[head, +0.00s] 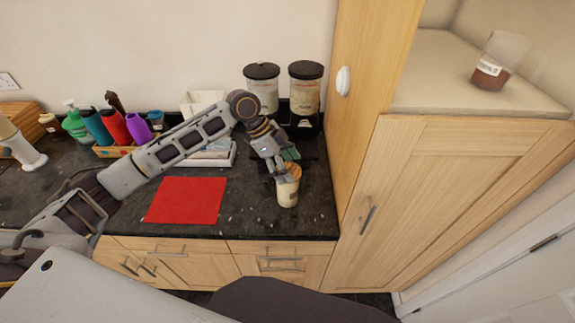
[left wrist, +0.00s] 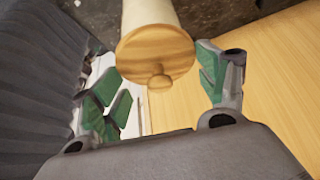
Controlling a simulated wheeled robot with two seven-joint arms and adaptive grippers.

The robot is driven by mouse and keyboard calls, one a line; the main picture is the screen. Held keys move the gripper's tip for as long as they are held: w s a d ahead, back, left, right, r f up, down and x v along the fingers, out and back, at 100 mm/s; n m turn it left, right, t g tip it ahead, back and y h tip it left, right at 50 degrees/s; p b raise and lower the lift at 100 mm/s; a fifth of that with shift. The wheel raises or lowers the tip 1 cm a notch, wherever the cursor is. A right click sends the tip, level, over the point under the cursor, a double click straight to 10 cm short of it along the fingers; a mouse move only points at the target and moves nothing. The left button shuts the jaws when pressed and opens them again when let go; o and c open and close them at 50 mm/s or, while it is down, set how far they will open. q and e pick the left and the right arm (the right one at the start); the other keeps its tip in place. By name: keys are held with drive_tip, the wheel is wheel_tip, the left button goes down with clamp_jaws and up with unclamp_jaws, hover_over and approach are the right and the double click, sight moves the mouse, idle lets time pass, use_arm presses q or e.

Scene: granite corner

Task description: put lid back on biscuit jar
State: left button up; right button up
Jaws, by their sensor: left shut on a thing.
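The cream biscuit jar (head: 287,193) stands upright on the dark worktop, near its front edge and left of the tall cupboard. The round wooden lid (head: 294,171) is at the jar's mouth. In the left wrist view the lid (left wrist: 155,54), with its small knob, lines up with the end of the jar (left wrist: 150,12). I cannot tell whether it is fully seated. My left gripper (head: 284,163) comes down from above, shut on the lid with its green-padded fingers at either side. It partly hides the lid in the head view. My right gripper is not in view.
A red mat (head: 186,200) lies left of the jar. Two black-lidded canisters (head: 262,88) (head: 305,88) stand behind. A white tray (head: 215,155) and several coloured bottles (head: 115,127) are further left. The wooden cupboard (head: 450,190) closes off the right side.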

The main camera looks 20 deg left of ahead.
use_arm(q)
drive_tip(key=shift+f+p, duration=0.1)
drive_tip(key=shift+p, duration=0.25)
idle(0.6)
idle(0.5)
drive_tip(key=shift+p, duration=0.55)
idle(0.5)
idle(0.3)
drive_tip(key=o, duration=1.1)
drive_tip(key=shift+f, duration=0.1)
drive_tip(key=shift+r, duration=0.2)
drive_tip(key=shift+r+p, duration=0.6)
drive_tip(key=shift+r, duration=2.75)
